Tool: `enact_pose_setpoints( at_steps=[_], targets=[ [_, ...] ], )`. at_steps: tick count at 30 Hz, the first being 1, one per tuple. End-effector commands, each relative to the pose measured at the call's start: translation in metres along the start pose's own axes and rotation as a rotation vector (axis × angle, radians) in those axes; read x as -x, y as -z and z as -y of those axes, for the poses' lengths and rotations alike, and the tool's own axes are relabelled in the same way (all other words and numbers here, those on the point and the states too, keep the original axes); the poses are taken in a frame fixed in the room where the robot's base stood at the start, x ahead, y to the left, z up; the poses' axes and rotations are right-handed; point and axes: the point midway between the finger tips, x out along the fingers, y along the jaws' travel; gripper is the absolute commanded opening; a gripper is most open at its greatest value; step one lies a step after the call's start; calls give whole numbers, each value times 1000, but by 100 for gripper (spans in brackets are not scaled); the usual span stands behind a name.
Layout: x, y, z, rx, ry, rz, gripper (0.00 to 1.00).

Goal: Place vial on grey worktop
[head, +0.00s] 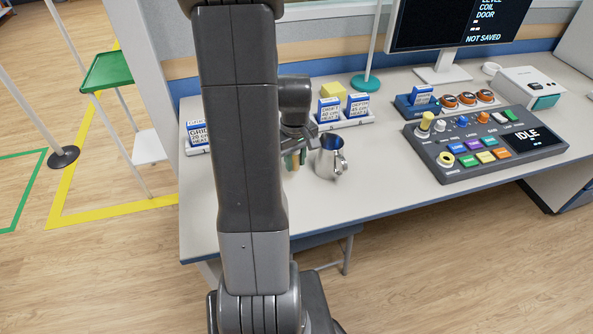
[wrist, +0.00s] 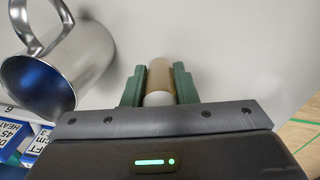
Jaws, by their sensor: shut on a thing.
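My gripper (wrist: 159,84) is shut on the vial (wrist: 160,77), an amber cylinder with a whitish end, held between two green fingers in the wrist view. In the head view my gripper (head: 296,157) is low over the grey worktop (head: 350,198), just left of a metal jug, and largely hidden by my arm. The worktop also shows in the wrist view (wrist: 235,50) as a pale surface beyond the fingers. I cannot tell whether the vial touches it.
The metal jug (head: 329,158) stands close to the right of my gripper. Blue-and-white boxes (head: 357,107) stand in a tray behind. A control panel (head: 485,142) with coloured buttons is at the right. The worktop's front strip is clear.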

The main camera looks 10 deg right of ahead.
Motion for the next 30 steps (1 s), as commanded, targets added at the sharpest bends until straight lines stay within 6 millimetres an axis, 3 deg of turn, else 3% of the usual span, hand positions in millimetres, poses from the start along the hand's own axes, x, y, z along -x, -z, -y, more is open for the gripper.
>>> enact_pose_setpoints(
  at_steps=[12, 25, 26, 29, 30],
  targets=[
    [-46, 0, 0, 0, 1, 1, 3],
    [-54, 0, 0, 0, -1, -1, 3],
    [-54, 0, 0, 0, -1, -1, 28],
    [-53, 0, 0, 0, -1, -1, 47],
    [-53, 0, 0, 0, -1, -1, 47]
  ],
)
